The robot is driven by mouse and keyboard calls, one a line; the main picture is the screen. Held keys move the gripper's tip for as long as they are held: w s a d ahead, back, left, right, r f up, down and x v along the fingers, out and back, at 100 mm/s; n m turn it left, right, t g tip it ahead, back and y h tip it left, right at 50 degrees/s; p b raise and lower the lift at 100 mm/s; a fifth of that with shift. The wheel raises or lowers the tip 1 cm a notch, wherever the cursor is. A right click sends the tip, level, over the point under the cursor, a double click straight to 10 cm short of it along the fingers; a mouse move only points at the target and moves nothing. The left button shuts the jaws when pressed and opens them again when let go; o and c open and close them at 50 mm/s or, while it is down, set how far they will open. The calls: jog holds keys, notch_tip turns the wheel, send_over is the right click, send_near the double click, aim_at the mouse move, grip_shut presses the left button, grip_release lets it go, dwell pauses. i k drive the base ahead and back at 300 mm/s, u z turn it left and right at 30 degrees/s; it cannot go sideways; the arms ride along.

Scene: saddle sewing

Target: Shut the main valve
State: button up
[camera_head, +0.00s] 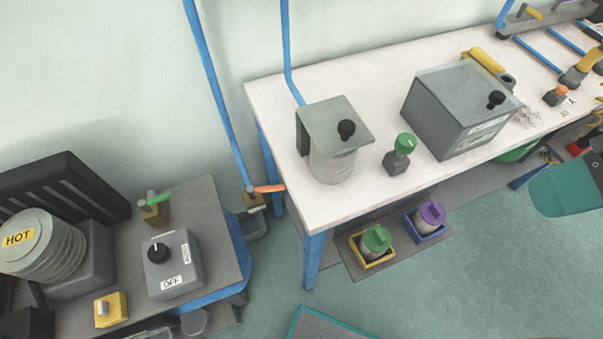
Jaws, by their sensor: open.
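No label in view marks the main valve, so I cannot tell for sure which one it is. A brass valve with an orange lever (269,188) sits at the lower end of a blue wall pipe, by the white table's left edge. Its lever points right, across the pipe's line. Another brass valve with a green lever (156,207) stands on the left grey bench. A yellow lever (533,12) shows on a grey block at the top right. My gripper is not in view.
The left bench holds a coiled heater marked HOT (35,240) and a knob box marked OFF (173,264). The white table (380,80) carries a lidded pot (333,145) and grey box (462,108). A teal seat (565,190) is at right.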

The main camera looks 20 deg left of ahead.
aim_at(250, 190)
jog(key=z, duration=1.85)
jog(key=k, duration=0.45)
jog(key=u, duration=3.3)
